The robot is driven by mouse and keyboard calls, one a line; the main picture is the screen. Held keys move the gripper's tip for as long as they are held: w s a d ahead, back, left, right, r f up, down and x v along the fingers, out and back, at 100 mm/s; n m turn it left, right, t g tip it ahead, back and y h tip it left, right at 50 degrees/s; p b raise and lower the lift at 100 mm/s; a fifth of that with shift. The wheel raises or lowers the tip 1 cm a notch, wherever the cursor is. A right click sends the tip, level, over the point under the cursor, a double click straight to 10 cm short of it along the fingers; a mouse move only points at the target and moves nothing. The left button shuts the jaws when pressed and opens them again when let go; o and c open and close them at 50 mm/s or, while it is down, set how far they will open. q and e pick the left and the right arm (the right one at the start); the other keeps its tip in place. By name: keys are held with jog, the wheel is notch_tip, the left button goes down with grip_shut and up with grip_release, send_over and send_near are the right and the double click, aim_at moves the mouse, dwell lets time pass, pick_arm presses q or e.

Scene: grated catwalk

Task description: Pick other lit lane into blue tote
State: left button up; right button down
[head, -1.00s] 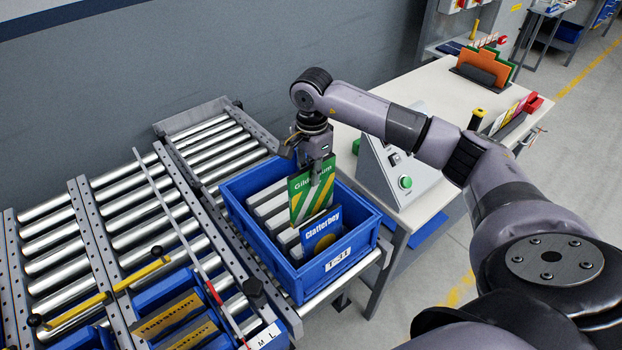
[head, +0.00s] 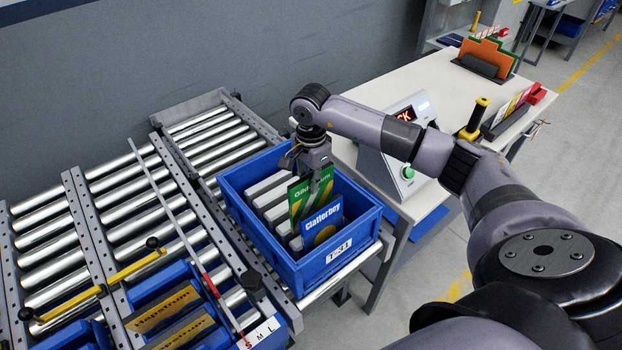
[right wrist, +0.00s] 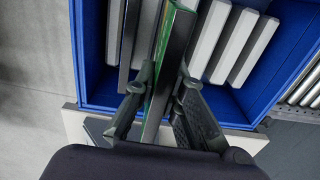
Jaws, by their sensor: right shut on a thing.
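The blue tote (head: 350,262) stands on the rollers beside the bench, with a white label on its front wall. My right gripper (head: 312,178) is over the tote, pointing down, shut on a green box with yellow stripes (head: 299,208). The green box is upright, its lower part inside the tote behind a blue "Clatterbey" box (head: 322,226). In the right wrist view the fingers (right wrist: 160,95) pinch the green box (right wrist: 172,50) edge-on. Several grey-white boxes (head: 268,187) stand in a row at the tote's left. Whether the green box touches the tote floor is hidden. My left gripper is out of view.
Roller lanes (head: 120,210) run to the left, with a yellow-handled bar (head: 100,288) across them. Blue bins with "Hapstrum" boxes (head: 165,312) stand at the front left. A control box with a green button (head: 408,172) stands on the bench close to the tote's right.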

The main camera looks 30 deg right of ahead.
aim_at(311, 203)
jog(key=shift+b, duration=0.45)
dwell(1.4)
jog(key=shift+f, duration=0.1)
jog(key=shift+f+b, duration=3.6)
jog(key=shift+f, duration=0.5)
jog(key=c, duration=1.6)
grip_release()
jog(key=shift+o, duration=0.2)
jog(key=o, duration=0.4)
